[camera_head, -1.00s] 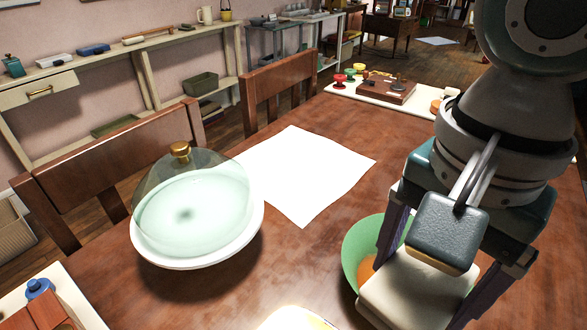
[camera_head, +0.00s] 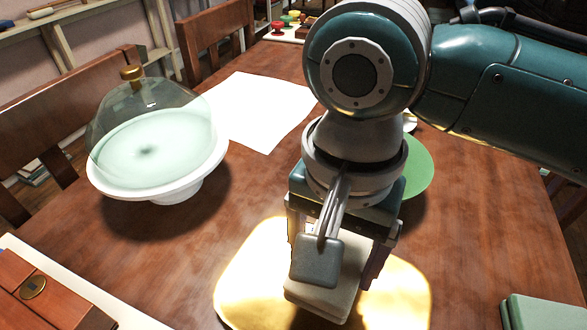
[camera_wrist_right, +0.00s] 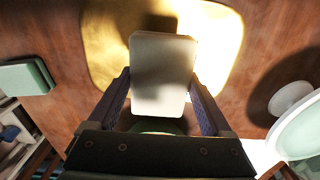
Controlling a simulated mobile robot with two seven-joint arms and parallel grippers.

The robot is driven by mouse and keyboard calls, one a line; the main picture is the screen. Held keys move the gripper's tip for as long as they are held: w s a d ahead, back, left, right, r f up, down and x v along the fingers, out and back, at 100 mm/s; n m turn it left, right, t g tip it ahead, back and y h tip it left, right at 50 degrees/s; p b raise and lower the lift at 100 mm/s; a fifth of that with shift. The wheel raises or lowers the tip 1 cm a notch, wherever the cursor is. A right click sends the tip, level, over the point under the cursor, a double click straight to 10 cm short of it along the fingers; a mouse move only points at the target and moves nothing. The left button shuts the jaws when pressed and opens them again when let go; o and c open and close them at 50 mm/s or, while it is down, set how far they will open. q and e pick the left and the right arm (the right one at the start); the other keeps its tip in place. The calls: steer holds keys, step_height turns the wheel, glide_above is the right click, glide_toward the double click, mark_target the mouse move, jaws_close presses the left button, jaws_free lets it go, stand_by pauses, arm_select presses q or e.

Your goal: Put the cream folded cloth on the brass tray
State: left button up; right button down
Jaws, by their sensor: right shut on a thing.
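The cream folded cloth (camera_head: 350,277) is a thick pale rectangle held between the fingers of my right gripper (camera_head: 337,255). The wrist view also shows the cloth (camera_wrist_right: 161,75), with the dark fingers of the gripper (camera_wrist_right: 161,90) closed on its two sides. The brass tray (camera_head: 245,285) is a shiny gold, rounded plate on the table. The cloth is over the tray in both views and casts a shadow on it; it looks raised above it. The tray also shows in the wrist view (camera_wrist_right: 105,45). My left gripper is not in view.
A glass-domed white stand (camera_head: 160,190) is left of the tray. A white sheet (camera_head: 262,108) lies behind. A pale green box (camera_head: 545,313) and a wooden box (camera_head: 45,300) flank the front.

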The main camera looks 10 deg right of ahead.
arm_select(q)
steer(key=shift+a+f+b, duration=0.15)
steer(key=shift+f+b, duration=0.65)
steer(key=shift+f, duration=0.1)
arm_select(e)
step_height(320, 180, down, 5)
steer(key=shift+r, duration=0.2)
steer(key=shift+f, duration=0.2)
steer(key=shift+f, duration=0.1)
jaws_free()
